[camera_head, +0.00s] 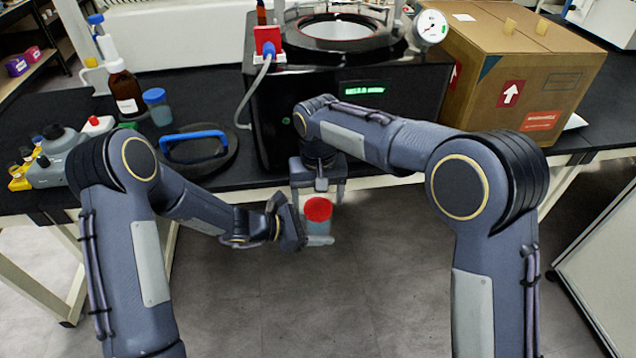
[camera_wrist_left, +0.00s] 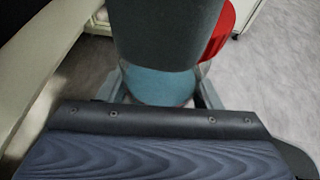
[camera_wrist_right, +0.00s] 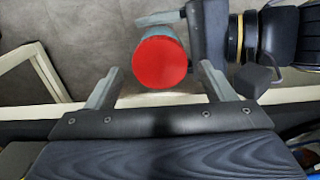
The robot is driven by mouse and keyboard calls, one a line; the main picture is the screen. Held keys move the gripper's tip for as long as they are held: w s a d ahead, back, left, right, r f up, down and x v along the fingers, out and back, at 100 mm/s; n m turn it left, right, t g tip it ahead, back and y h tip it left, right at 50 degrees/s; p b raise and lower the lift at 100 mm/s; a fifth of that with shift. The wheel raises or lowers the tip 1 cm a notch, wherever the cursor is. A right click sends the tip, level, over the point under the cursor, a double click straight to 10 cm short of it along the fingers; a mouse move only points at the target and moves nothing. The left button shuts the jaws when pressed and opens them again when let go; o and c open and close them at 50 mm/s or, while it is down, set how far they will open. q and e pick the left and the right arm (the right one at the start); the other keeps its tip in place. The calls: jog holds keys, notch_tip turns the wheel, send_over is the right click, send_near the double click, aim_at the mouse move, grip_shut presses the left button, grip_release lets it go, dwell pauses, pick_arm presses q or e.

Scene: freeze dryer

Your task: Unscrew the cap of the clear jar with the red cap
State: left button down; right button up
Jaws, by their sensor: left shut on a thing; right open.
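The clear jar (camera_head: 317,229) with the red cap (camera_head: 318,208) is held upright in the air in front of the bench. My left gripper (camera_head: 312,240) is shut on the jar's body from the left; the jar's bluish lower part also shows in the left wrist view (camera_wrist_left: 160,86). My right gripper (camera_head: 318,194) is above the jar, pointing down with its fingers apart. In the right wrist view the red cap (camera_wrist_right: 160,63) lies just beyond the open fingertips, roughly between them, and nothing is between the fingers' bases.
The black freeze dryer (camera_head: 400,105) stands on the dark bench behind my right arm. A cardboard box (camera_head: 520,70) is at the right. A brown bottle (camera_head: 124,90), a blue-capped jar (camera_head: 157,105) and a round lid with blue handle (camera_head: 195,155) are at the left. Open floor lies below the jar.

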jog(key=shift+f, duration=1)
jog(key=shift+c, duration=0.2)
jog(key=c, duration=0.9)
jog(key=n, duration=0.3)
jog(key=shift+c, duration=0.4)
jog(key=shift+r, duration=0.25)
jog(key=shift+r, duration=0.9)
